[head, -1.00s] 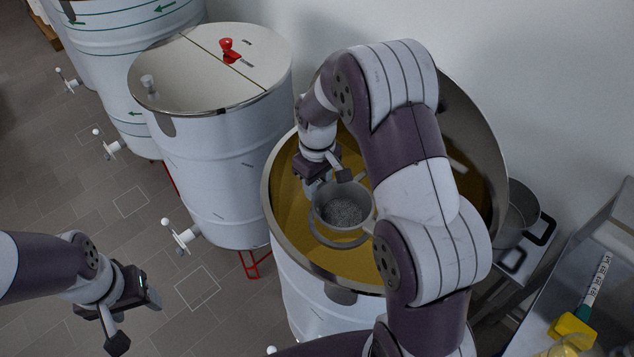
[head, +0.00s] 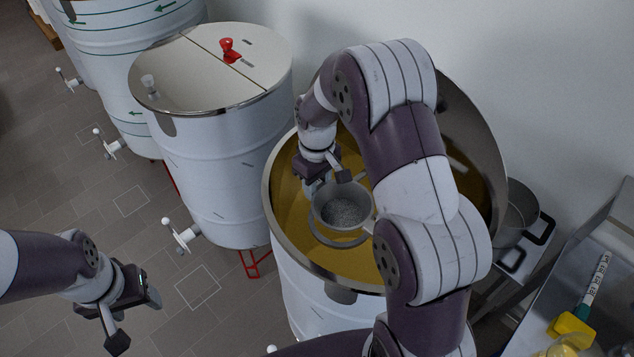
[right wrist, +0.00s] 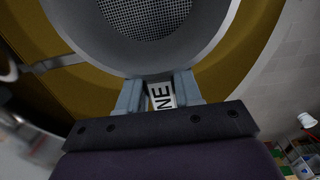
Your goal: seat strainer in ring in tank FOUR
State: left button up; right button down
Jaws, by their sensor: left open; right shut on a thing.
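The grey strainer (head: 343,209), with a mesh bottom, is in my right gripper (head: 326,180) over the open tank (head: 284,262) of golden-brown content. The ring (head: 336,243) shows below the strainer, mostly hidden by it; I cannot tell whether they touch. No number is readable on the tank. My left gripper (head: 134,315) is open and empty over the floor at left.
A closed tank (head: 215,150) with a red knob (head: 228,48) stands left of the open one, and more tanks stand behind it. A raised lid (head: 478,140) is at the open tank's back right. A pot (head: 518,213) and a bench (head: 575,285) are at right.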

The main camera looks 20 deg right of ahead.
jog(key=shift+f+b, duration=0.65)
jog(key=shift+f, duration=0.3)
jog(key=c, duration=0.7)
grip_release()
notch_tip(320, 180, up, 6)
jog(key=shift+w+r+b, duration=0.1)
jog(key=shift+b, duration=1.1)
notch_tip(320, 180, up, 6)
jog(key=p, duration=0.4)
jog(key=shift+r+p, duration=0.2)
jog(key=shift+p, duration=0.2)
